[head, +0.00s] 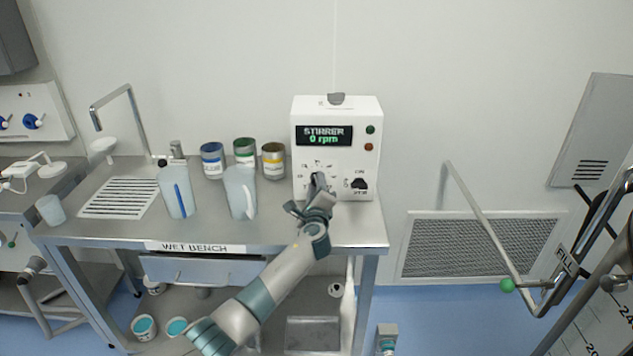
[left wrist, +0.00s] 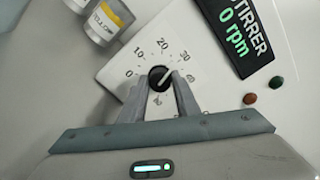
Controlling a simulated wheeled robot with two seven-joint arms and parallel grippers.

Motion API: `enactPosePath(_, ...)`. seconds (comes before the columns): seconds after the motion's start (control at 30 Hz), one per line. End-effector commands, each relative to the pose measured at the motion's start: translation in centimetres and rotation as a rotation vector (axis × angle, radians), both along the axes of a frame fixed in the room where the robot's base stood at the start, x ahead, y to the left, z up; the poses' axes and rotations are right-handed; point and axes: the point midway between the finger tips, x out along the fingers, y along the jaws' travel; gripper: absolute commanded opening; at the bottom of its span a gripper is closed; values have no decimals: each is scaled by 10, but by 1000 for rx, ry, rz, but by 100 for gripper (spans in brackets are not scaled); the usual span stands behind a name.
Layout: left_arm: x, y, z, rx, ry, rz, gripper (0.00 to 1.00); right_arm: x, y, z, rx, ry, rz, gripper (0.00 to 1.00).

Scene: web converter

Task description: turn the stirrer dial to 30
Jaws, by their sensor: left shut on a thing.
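The stirrer (head: 337,112) is a white box at the right end of the wet bench. Its display (head: 324,135) reads "STIRRER 0 rpm", and it also shows in the left wrist view (left wrist: 238,35). The dial (left wrist: 159,77) is a small black knob with a white pointer line, ringed by numbers. The line points up and right, roughly toward the 30 mark. My left gripper (head: 318,186) is at the dial, its two fingers (left wrist: 160,88) shut on the knob from either side. In the head view the gripper largely hides the dial. My right gripper is not in view.
A black switch (head: 360,184) sits right of the dial, below green (head: 370,129) and red (head: 369,147) buttons. Two translucent beakers (head: 176,193) (head: 241,192) and several paint cans (head: 212,160) stand left of the stirrer. A drain rack (head: 120,198) lies farther left.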

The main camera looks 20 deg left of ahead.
Motion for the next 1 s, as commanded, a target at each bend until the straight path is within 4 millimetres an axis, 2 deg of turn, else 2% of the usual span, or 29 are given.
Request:
enactPosePath(0.4, -1, 0, -1, 203, 61, 0, 6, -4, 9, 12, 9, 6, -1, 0)
enactPosePath(0.87, -1, 0, -2, 220, 66, -1, 6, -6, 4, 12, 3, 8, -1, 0)
enactPosePath(0.9, -1, 0, -2, 220, 66, -1, 31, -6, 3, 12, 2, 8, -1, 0)
enactPosePath(0.97, -1, 0, -2, 219, 66, -1, 45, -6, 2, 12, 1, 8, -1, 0)
enactPosePath(1.0, -1, 0, -2, 219, 66, -1, 47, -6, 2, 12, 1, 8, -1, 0)
